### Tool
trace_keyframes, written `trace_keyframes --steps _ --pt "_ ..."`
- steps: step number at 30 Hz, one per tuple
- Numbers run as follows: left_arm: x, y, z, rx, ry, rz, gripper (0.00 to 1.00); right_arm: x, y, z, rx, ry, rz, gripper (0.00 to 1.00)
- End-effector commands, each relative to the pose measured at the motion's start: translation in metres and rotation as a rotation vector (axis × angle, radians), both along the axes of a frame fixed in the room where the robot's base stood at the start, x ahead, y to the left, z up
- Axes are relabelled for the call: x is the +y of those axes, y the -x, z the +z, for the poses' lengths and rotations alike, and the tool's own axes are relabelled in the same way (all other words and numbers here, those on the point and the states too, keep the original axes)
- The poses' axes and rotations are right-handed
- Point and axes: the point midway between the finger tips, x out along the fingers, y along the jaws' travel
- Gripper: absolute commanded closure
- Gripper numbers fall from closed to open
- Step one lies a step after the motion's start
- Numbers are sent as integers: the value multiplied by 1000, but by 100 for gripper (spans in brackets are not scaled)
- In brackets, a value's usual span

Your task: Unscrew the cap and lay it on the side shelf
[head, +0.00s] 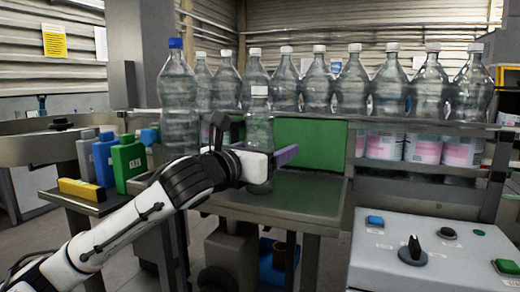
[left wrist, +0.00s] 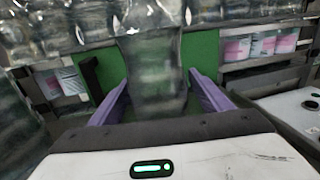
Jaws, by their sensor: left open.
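A clear bottle (head: 260,130) with a white cap (head: 259,90) stands upright on the green-topped table (head: 310,195), in front of the bottle row. My left gripper (head: 262,155) is at its lower body, well below the cap. In the left wrist view the bottle (left wrist: 157,75) stands between the two open purple fingers of my left gripper (left wrist: 158,100), with gaps on both sides. The cap is out of that view. A small side shelf (head: 97,207) at the left carries a yellow block (head: 82,189). My right gripper is not in view.
Several capped bottles (head: 354,85) stand in a row behind; a blue-capped bottle (head: 178,95) stands left of my gripper. Blue and green jugs (head: 128,160) sit by the side shelf. A control box (head: 440,250) with a knob is at right. The green tabletop's right part is clear.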

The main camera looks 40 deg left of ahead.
Motion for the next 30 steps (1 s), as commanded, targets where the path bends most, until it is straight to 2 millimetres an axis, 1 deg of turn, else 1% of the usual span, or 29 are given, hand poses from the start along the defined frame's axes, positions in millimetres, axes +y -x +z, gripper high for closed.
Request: trace_keyframes --steps 6,7,14,15,17,18,26,29,30 --pt "0 -1 0 0 -1 0 28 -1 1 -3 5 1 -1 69" --pt "0 -1 0 0 -1 0 32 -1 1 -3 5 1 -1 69" --pt "0 -1 0 0 -1 0 70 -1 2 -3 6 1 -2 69" --pt "0 -1 0 0 -1 0 77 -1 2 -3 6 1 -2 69" --pt "0 -1 0 1 -1 0 87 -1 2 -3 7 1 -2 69" --pt "0 0 2 -5 -1 0 90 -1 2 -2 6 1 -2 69" --pt "0 0 5 -6 -1 0 90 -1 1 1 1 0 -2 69" --pt "0 0 12 -6 -1 0 90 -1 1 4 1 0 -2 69" --pt "0 0 17 -8 -3 1 90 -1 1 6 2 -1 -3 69"
